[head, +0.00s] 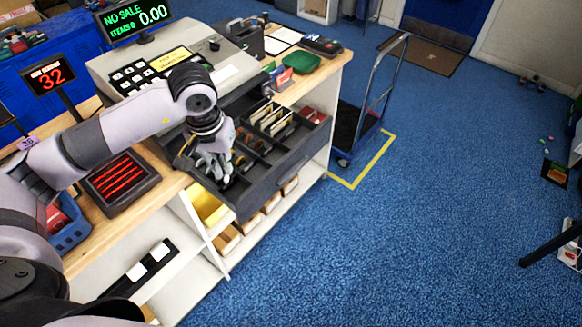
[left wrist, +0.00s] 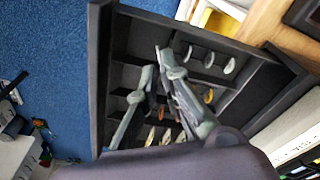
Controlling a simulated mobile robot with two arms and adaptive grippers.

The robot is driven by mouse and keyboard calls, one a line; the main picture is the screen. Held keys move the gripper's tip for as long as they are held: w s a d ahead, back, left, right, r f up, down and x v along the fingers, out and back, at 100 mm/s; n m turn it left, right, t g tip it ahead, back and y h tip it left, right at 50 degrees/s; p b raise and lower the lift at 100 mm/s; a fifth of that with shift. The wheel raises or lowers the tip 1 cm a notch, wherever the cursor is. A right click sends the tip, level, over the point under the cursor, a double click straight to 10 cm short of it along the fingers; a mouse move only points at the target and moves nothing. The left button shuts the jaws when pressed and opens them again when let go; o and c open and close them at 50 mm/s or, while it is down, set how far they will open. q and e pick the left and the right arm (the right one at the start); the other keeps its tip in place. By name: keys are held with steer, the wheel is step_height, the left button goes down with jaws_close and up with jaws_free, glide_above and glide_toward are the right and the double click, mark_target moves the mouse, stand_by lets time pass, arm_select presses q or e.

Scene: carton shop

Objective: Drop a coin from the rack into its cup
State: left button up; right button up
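The open black cash drawer (head: 268,188) juts out below the register, with divided cups. In the left wrist view the drawer (left wrist: 126,50) shows silver, gold and copper coins standing in its cups, including a silver coin (left wrist: 229,66). A black rack (head: 122,184) with glowing red rows lies on the counter left of the drawer; I cannot make out coins in it. My left gripper (head: 214,170) points down over the drawer's near left cups. My right gripper is not in view.
The register (head: 172,65) stands behind the drawer, with a "32" display (head: 50,76) to its left. A green tray (head: 303,62) and card terminal (head: 321,45) are at the counter's far end. A cart (head: 365,115) stands beyond. The blue floor at right is mostly clear.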

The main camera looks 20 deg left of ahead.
arm_select(q)
steer(key=shift+o, duration=2.2)
steer(key=shift+r, duration=0.3)
step_height(320, 180, up, 11)
steer(key=s, duration=0.1)
steer(key=shift+s+r, duration=0.15)
steer(key=shift+s, duration=0.05)
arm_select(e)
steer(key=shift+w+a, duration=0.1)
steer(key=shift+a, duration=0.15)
arm_select(q)
steer(key=shift+d, duration=0.1)
